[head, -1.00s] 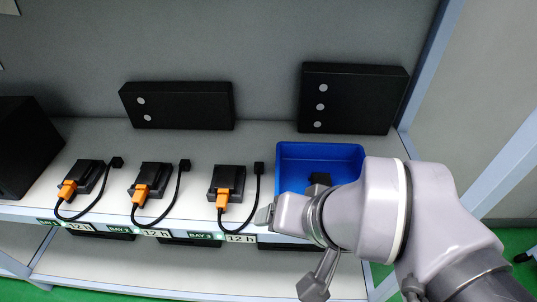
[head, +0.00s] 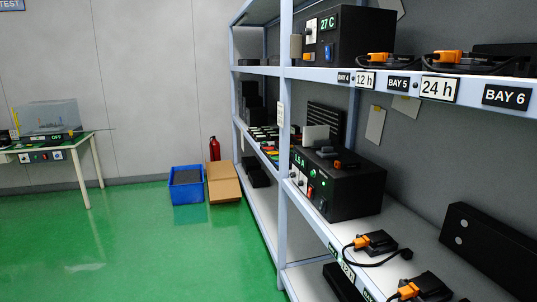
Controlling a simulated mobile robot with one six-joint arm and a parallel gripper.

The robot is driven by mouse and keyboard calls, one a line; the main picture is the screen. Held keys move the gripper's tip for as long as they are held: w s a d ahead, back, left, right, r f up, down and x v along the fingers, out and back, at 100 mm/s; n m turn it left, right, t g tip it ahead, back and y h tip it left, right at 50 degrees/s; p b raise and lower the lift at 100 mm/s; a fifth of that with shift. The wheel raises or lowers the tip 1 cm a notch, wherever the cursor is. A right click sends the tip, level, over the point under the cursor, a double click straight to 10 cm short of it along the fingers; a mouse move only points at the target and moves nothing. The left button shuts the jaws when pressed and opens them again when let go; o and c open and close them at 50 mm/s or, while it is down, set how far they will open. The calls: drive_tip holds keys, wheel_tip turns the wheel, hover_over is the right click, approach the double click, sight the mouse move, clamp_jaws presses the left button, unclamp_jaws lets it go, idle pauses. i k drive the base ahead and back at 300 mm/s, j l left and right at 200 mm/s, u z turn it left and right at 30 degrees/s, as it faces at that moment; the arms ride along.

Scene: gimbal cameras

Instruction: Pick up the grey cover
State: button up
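I cannot pick out the grey cover with certainty in the head view. A small light grey upright piece (head: 315,136) shows behind the black power unit on the middle shelf; I cannot tell if it is the cover. A clear, grey-tinted box (head: 48,117) stands on the table at the far left. My gripper and arm are out of view.
A blue bin (head: 186,185) and a cardboard box (head: 223,182) lie on the floor by the wall. The shelf rack (head: 283,150) fills the right, with a black power unit (head: 345,185) and plugged-in devices (head: 376,243). The green floor (head: 150,255) at left is clear.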

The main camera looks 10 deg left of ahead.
sight(327, 152)
drive_tip(key=i+j, duration=0.2)
drive_tip(key=i, duration=0.3)
drive_tip(key=i+j, duration=0.2)
drive_tip(key=i, duration=0.35)
drive_tip(key=i+j, duration=0.15)
drive_tip(key=i, duration=0.35)
drive_tip(key=i+j, duration=0.2)
drive_tip(key=i, duration=0.35)
drive_tip(key=i+j+u, duration=0.1)
drive_tip(key=i, duration=0.4)
drive_tip(key=j, duration=0.1)
